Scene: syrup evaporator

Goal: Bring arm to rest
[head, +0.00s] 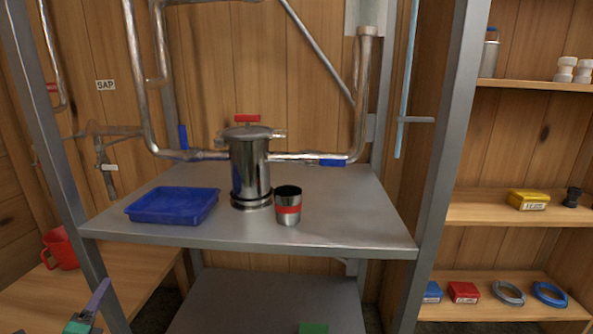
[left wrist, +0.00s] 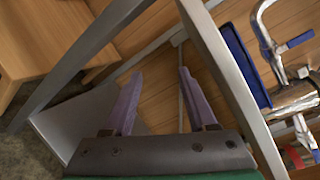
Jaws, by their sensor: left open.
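My left gripper (head: 90,310) shows at the bottom left of the head view, low beside the front left post of the metal stand. In the left wrist view its two purple fingers (left wrist: 159,98) are spread apart with nothing between them. My right gripper is in neither view. The metal stand (head: 330,232) carries a steel canister (head: 248,175) with a red handle on top, a steel cup (head: 288,210) with a red band, and a blue tray (head: 172,206).
A red mug (head: 60,249) sits on a wooden bench (head: 50,300) at the left. Pipes run behind the canister.

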